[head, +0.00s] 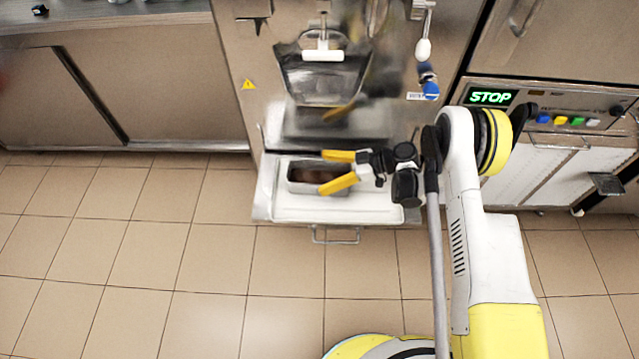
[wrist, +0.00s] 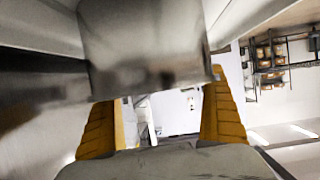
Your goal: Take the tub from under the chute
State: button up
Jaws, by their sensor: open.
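The tub (head: 304,173) is a small grey metal box with dark brown contents. In the head view it sits on the white shelf (head: 285,207) at the foot of the machine, below the chute (head: 325,80). My gripper (head: 323,172) is open and reaches in from the right. Its two yellow fingers overlap the tub in the picture, partly hiding its right side. I cannot tell whether they touch it. In the wrist view both fingers of my gripper (wrist: 165,118) are spread. A blurred grey metal shape fills the upper middle there; I cannot tell whether it is the tub.
A handle (head: 336,238) hangs below the shelf's front. A control panel with a green STOP display (head: 490,97) is to the right. A metal counter (head: 110,20) stands at the left. The tiled floor (head: 140,270) in front is clear at the left.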

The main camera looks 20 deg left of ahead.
jog(key=c, duration=1.3)
jog(key=shift+r, duration=0.1)
